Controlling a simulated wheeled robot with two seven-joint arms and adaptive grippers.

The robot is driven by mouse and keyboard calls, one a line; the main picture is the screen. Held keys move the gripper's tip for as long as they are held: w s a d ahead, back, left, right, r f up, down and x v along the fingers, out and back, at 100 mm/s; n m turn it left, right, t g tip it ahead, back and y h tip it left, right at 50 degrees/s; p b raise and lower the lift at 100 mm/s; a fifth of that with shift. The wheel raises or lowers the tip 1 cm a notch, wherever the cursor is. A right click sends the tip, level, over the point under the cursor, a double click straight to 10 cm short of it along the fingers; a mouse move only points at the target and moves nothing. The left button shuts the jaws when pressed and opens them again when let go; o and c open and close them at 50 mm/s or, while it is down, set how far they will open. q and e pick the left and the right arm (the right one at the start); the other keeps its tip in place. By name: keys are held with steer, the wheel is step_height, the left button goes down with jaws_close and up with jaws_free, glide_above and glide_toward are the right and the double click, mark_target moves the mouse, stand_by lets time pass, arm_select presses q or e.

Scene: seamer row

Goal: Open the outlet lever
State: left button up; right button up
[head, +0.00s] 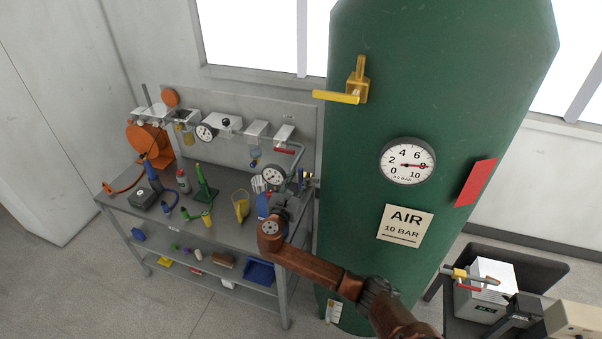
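A yellow lever (336,97) sticks out to the left, nearly level, from a brass valve (358,80) high on the green air tank (450,90). A small red lever (285,151) lies about level at the right end of the air-treatment row on the back panel. I cannot tell which of them is the outlet lever. My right arm, brown, reaches up from the bottom. Its dark grey gripper (287,204) is over the right end of the workbench, below the red lever and apart from both levers. Its fingers are too small to tell. My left gripper is not in view.
The workbench (228,236) holds a gauge (273,175), bottles, a green stand (205,185) and an orange reel (148,138). The tank carries a large gauge (407,161) and a red plate (475,182). A white box (488,285) stands at lower right. Floor at left is clear.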

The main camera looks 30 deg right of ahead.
steer(key=shift+x, duration=1.25)
jaws_close()
